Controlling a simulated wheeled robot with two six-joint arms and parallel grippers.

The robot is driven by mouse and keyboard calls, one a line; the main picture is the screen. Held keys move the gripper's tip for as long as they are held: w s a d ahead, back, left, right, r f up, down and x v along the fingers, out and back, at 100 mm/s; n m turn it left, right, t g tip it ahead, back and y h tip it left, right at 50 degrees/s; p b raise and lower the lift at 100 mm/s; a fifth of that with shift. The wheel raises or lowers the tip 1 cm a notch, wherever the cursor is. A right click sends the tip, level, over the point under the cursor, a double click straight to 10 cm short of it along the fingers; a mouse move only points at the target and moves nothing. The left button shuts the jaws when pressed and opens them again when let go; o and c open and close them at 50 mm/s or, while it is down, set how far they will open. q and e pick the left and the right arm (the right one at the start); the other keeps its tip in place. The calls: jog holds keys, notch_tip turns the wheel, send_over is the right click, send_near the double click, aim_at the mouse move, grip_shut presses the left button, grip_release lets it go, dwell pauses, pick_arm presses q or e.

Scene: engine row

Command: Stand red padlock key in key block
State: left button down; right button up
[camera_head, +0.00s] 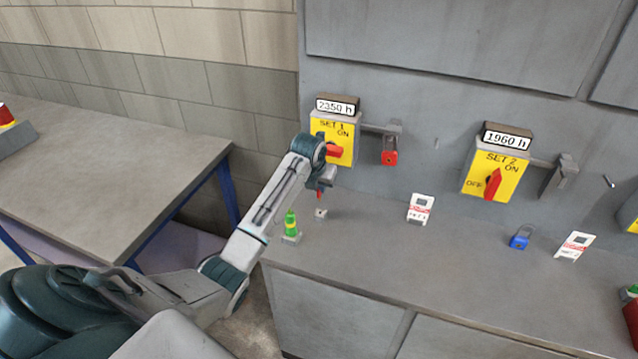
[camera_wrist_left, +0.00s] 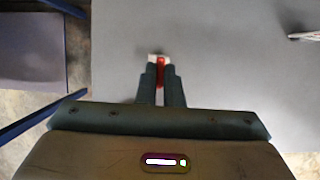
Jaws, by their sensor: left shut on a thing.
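My left gripper (camera_head: 322,184) is shut on a small red key (camera_head: 319,194), which points down from the fingertips. In the left wrist view the red key (camera_wrist_left: 160,75) shows between the two fingers (camera_wrist_left: 160,78). A small pale key block (camera_head: 321,213) stands on the bench just below the key in the head view. In the wrist view the block (camera_wrist_left: 153,57) shows at the fingertips; I cannot tell whether the key touches it. The red padlock (camera_head: 390,158) hangs on the hasp beside the SET 1 switch. My right gripper is not in view.
A green-topped item (camera_head: 291,224) stands left of the block, near the bench's left end. White cards (camera_head: 421,208) and a blue padlock (camera_head: 519,238) are farther right. The yellow SET 1 switch box (camera_head: 334,137) is behind my gripper. The bench front (camera_head: 390,280) is clear.

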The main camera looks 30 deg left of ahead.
aim_at(318, 191)
pick_arm(q)
jog(key=shift+f+b, duration=0.65)
jog(key=shift+f, duration=1.25)
jog(key=shift+r, duration=0.1)
jog(key=shift+p, duration=0.35)
jog(key=shift+p, duration=0.3)
